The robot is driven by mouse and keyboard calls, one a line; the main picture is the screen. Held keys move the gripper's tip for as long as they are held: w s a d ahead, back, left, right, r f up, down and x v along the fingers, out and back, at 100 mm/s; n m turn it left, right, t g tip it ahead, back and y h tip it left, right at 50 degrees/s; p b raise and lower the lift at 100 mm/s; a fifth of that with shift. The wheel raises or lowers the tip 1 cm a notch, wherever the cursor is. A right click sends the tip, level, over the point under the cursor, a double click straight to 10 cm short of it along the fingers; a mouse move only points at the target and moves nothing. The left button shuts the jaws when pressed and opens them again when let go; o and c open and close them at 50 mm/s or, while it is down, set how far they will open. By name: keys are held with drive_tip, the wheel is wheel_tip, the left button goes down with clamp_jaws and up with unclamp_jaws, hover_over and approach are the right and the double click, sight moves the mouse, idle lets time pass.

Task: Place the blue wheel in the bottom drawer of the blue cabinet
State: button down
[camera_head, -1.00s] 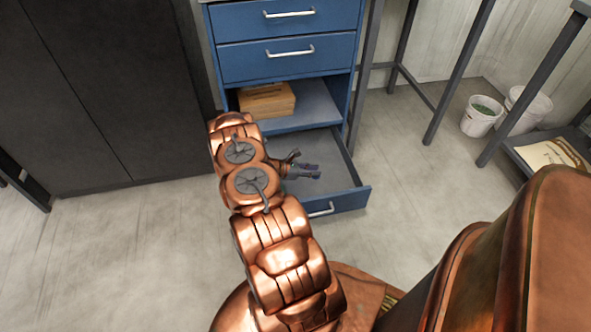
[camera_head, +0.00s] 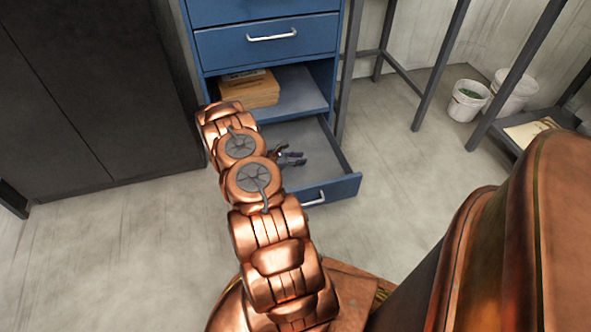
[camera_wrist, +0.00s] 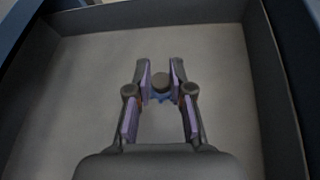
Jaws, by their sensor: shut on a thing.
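The blue cabinet (camera_head: 265,48) stands at the back centre in the head view, with its bottom drawer (camera_head: 318,172) pulled open. My gripper (camera_head: 298,158) is over or inside the drawer. In the wrist view my gripper (camera_wrist: 161,80) points at the drawer's bare grey floor (camera_wrist: 85,80), with dark walls around it. It is shut on the blue wheel (camera_wrist: 160,97), of which a little blue shows between the fingers. A dark round part covers some of it. In the head view the wheel cannot be made out. I cannot tell whether it touches the floor.
A dark cabinet (camera_head: 95,90) stands at left. White buckets (camera_head: 466,101) and a metal-legged table (camera_head: 437,65) are at right. The floor in front is clear.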

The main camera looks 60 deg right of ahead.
sight(298, 175)
drive_tip(key=shift+f+b, duration=0.75)
drive_tip(key=shift+f, duration=2.35)
drive_tip(key=shift+f, duration=0.1)
drive_tip(key=c, duration=1)
unclamp_jaws()
drive_tip(key=shift+c, duration=0.2)
drive_tip(key=p+v, duration=0.3)
drive_tip(key=v, duration=0.9)
drive_tip(key=shift+w, duration=0.1)
